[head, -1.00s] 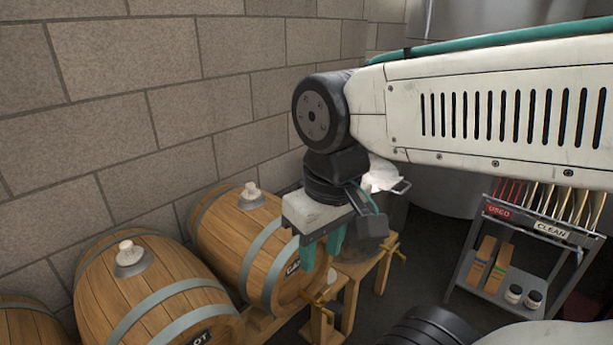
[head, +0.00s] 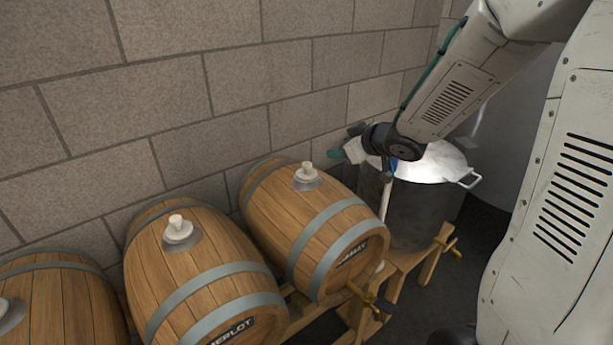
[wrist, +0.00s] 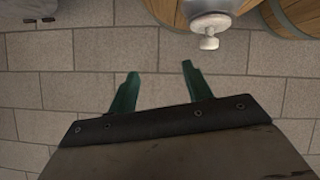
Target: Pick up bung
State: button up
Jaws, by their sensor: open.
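Pale bungs stand upright in the metal collars of the barrels: one on the right barrel (head: 307,170), one on the Merlot barrel (head: 177,224), and a part-cut one at the far left (head: 6,305). My gripper (head: 338,150) is beside the block wall, beyond the right barrel, with its green fingers pointing left. In the wrist view my gripper (wrist: 160,69) is open, with nothing between the fingers. A bung (wrist: 210,42) shows past the right finger, apart from it; I cannot tell which barrel it belongs to.
The block wall (head: 200,80) runs close behind the barrels. A large steel vessel (head: 415,208) with a shiny top stands right of the barrels, near my arm.

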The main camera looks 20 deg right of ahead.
aim_at(301, 171)
jog(key=a+f+n+y, duration=0.1)
jog(key=a+f+y, duration=0.1)
jog(key=a+f+n+g+y, duration=0.1)
jog(key=a+f+y, duration=0.1)
jog(key=y, duration=0.1)
jog(key=shift+s+a+f+y, duration=0.1)
jog(key=shift+s+a+y, duration=0.1)
jog(key=shift+y, duration=0.1)
jog(key=shift+w+a+f, duration=0.15)
jog(key=shift+w+a, duration=0.05)
jog(key=shift+a, duration=0.1)
jog(key=x, duration=0.7)
jog(key=shift+s+a+r, duration=0.15)
jog(key=shift+a+r, duration=0.1)
jog(key=shift+r, duration=0.05)
jog(key=c, duration=1.1)
